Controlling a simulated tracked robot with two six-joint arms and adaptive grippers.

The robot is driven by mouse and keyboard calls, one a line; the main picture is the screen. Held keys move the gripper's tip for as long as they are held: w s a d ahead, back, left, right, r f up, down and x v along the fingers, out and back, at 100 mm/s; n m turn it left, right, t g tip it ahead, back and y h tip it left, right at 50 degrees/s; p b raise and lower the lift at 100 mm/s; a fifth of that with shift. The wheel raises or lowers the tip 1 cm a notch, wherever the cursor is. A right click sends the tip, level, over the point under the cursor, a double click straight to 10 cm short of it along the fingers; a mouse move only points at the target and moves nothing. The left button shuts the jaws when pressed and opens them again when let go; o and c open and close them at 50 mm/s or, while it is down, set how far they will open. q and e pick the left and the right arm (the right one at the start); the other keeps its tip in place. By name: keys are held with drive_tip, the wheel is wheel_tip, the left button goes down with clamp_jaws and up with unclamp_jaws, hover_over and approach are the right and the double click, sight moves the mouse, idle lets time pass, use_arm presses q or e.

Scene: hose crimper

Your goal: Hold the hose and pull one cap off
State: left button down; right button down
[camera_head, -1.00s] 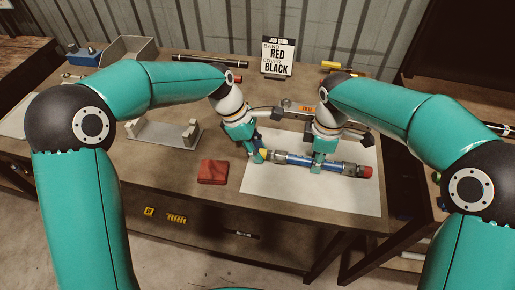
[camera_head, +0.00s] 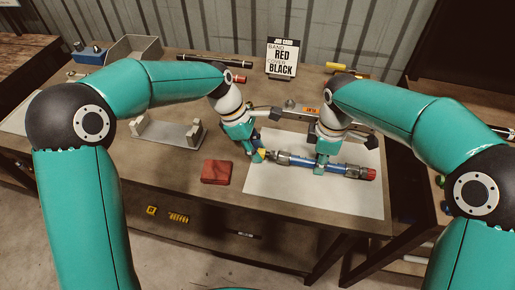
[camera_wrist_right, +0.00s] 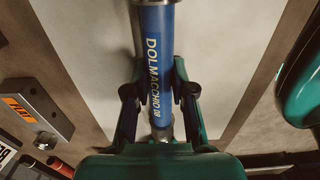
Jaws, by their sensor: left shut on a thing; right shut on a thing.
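The blue hose (camera_head: 338,165) with metal end fittings lies across the white sheet. My right gripper (camera_head: 320,166) is shut around its middle. In the right wrist view the hose (camera_wrist_right: 155,45) runs between the fingers of my right gripper (camera_wrist_right: 155,92), with white lettering on it. A red cap (camera_head: 370,174) is on the hose's right end. My left gripper (camera_head: 259,153) is shut on a yellow cap (camera_head: 262,152) at the left end. A metal tip shows between the yellow cap and the hose's left fitting; whether they still touch is too small to tell.
A red block (camera_head: 216,171) lies left of the white sheet (camera_head: 290,201). A grey bracket fixture (camera_head: 167,133) stands further left. A job card (camera_head: 282,58) reading band red, cover black stands at the back. The sheet's front part is clear.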

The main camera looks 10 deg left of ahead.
sight(245, 155)
use_arm(q)
drive_tip(key=shift+a, duration=0.25)
use_arm(e)
drive_tip(key=shift+d, duration=0.1)
use_arm(q)
drive_tip(key=shift+a, duration=1.3)
drive_tip(key=shift+r, duration=2.5)
use_arm(e)
drive_tip(key=c, duration=0.9)
unclamp_jaws()
drive_tip(key=shift+r, duration=0.1)
wheel_tip(245, 155, up, 12)
drive_tip(key=shift+f, duration=0.2)
